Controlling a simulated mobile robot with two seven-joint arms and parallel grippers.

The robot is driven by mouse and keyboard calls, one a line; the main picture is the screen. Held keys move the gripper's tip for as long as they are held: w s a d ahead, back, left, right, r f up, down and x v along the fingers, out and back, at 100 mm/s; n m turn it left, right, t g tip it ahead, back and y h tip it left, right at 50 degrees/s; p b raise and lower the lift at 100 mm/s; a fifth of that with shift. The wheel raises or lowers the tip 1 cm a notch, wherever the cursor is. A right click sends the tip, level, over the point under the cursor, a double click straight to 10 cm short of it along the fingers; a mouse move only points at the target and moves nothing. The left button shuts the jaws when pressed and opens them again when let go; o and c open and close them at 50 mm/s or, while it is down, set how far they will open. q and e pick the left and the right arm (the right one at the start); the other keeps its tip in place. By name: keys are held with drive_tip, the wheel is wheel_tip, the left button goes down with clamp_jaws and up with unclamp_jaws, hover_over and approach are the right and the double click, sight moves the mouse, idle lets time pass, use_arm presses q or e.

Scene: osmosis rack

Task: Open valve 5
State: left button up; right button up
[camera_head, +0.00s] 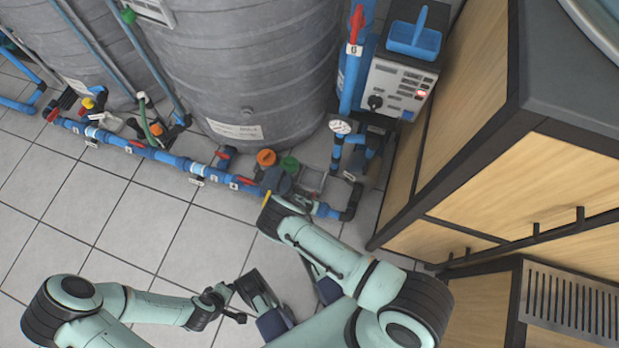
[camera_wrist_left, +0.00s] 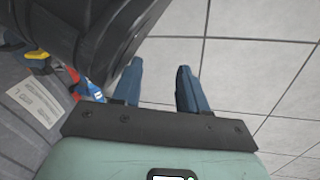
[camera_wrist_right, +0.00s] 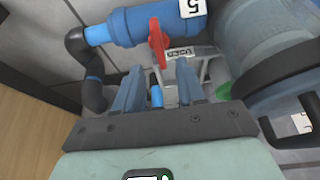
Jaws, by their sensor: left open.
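Valve 5 shows in the right wrist view as a red handle (camera_wrist_right: 157,42) on a blue pipe (camera_wrist_right: 140,24), with a white label "5" (camera_wrist_right: 193,7) upside down beside it. My right gripper (camera_wrist_right: 158,75) has its fingers apart and empty. The handle lies just beyond the fingertips, roughly in line with the gap; I cannot tell whether they touch. In the head view my right arm (camera_head: 318,250) reaches over this end of the pipe and hides the handle. My left gripper (camera_wrist_left: 160,78) is open and empty above floor tiles.
A blue pipe line (camera_head: 160,155) with several red handles runs along the floor before large grey tanks (camera_head: 240,65). A gauge (camera_head: 340,126) and a valve labelled 6 (camera_head: 353,50) stand behind. Wooden cabinets (camera_head: 540,180) bound the right. The tiled floor (camera_head: 60,215) at left is clear.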

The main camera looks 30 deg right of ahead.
drive_tip(key=b+x, duration=0.2)
drive_tip(key=x, duration=0.3)
drive_tip(key=shift+d+f, duration=0.2)
drive_tip(key=shift+f, duration=0.15)
use_arm(q)
drive_tip(key=s+f+g, duration=0.2)
drive_tip(key=s+f, duration=0.2)
drive_tip(key=s, duration=0.2)
drive_tip(key=shift+a+b, duration=0.3)
drive_tip(key=shift+a, duration=0.1)
use_arm(e)
drive_tip(key=shift+w+d+f, duration=0.15)
drive_tip(key=shift+w+f, duration=0.05)
drive_tip(key=shift+f, duration=0.25)
use_arm(q)
drive_tip(key=shift+s+f, duration=0.1)
use_arm(e)
clamp_jaws()
